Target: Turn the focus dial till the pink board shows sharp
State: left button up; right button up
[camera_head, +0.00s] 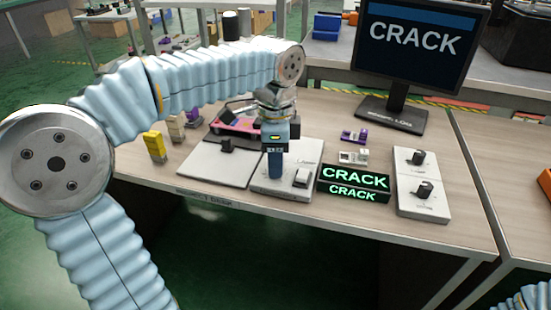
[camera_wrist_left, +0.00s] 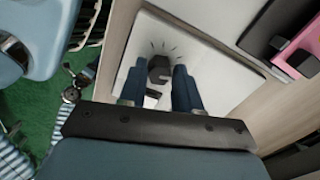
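My left gripper (camera_head: 276,172) points down over the middle white panel (camera_head: 262,190), which also carries a pale rocker switch (camera_head: 302,178). In the left wrist view its two blue fingers (camera_wrist_left: 160,85) stand on either side of a dark dial (camera_wrist_left: 160,68) with tick marks around it, and appear to touch it. The fingers hide this dial in the head view. The pink board (camera_head: 238,124) lies behind the panels, and part of it shows in the wrist view (camera_wrist_left: 300,50). The monitor (camera_head: 415,45) shows "CRACK" with crisp edges. My right gripper is out of view.
A right panel (camera_head: 422,208) has two dark knobs. A black sign (camera_head: 354,184) shows green "CRACK" twice. Yellow (camera_head: 154,146) and purple (camera_head: 354,136) pieces stand on the table. Its front edge is close to the panels.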

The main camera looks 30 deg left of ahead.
pick_arm(q)
jog(key=shift+o, duration=1.4)
notch_tip(320, 180, up, 14)
jog(key=shift+f, duration=0.15)
